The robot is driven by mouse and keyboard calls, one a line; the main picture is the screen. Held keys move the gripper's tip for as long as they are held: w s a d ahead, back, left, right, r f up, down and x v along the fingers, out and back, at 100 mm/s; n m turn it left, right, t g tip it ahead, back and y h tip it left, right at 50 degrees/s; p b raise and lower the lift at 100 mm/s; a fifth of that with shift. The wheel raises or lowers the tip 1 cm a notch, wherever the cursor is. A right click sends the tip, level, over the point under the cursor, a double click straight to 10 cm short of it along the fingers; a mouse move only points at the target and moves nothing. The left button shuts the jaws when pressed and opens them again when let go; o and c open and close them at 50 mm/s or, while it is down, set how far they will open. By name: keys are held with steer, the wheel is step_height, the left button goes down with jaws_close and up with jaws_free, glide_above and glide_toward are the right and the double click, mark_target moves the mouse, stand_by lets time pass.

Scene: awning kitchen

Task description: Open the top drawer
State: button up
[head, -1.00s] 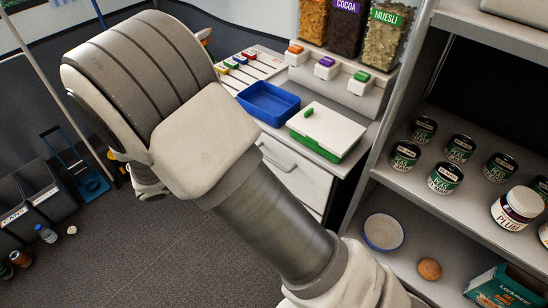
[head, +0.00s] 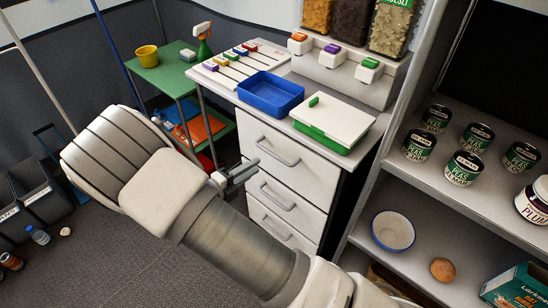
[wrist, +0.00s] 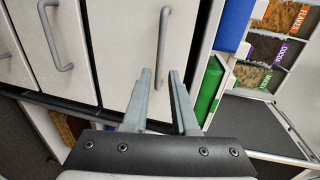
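The white drawer unit has three drawers, all shut. The top drawer (head: 300,178) has a grey bar handle (head: 278,153). In the wrist view, which is turned sideways, the top drawer (wrist: 120,35) is nearest the blue tray, and its handle (wrist: 163,50) runs up the picture. My gripper (head: 243,172) is in front of the unit, left of and a little below the top handle in the head view. My gripper (wrist: 162,74) is open and empty, its fingers pointing at the handle. The handle appears in line with the gap; I see no contact.
A blue tray (head: 270,94) and a white-lidded green box (head: 333,125) stand on the unit. Shelves with cans and a bowl (head: 393,231) are close on the right. A green table (head: 165,75) stands behind left.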

mark_target(274, 154)
steer(key=b+x, duration=0.2)
steer(key=x, duration=0.7)
steer(key=shift+w+d, duration=0.15)
jaws_close()
stand_by(1.1)
